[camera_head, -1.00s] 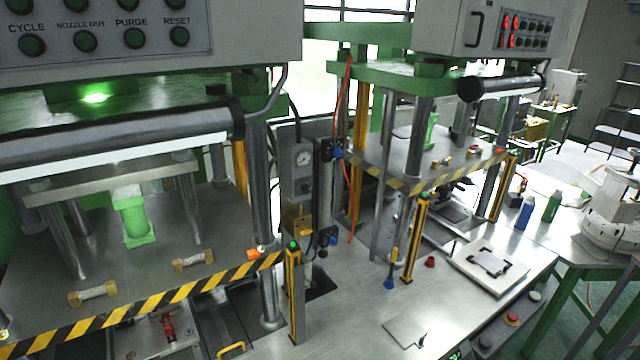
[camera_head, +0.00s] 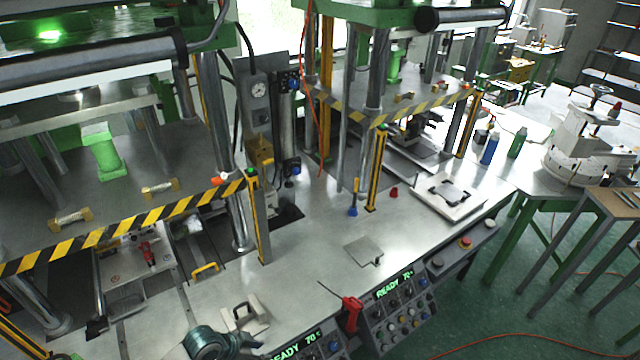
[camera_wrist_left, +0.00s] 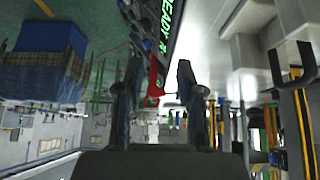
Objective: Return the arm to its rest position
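In the left wrist view, the two dark fingers of my left gripper (camera_wrist_left: 156,95) stand apart with a gap between them. Nothing is held between them. A red object (camera_wrist_left: 153,82) shows in the gap, behind the fingers; I cannot tell how far off it is. A green READY display (camera_wrist_left: 167,20) lies beyond it. In the head view, a rounded dark teal part shows at the bottom edge, but no gripper fingers can be made out there. My right gripper is in neither view.
A red-handled tool (camera_head: 350,313) stands at the bench front between two control panels (camera_head: 400,312). A pale block with a handle (camera_head: 240,318) is left of it. A striped bar (camera_head: 130,225) crosses the left press.

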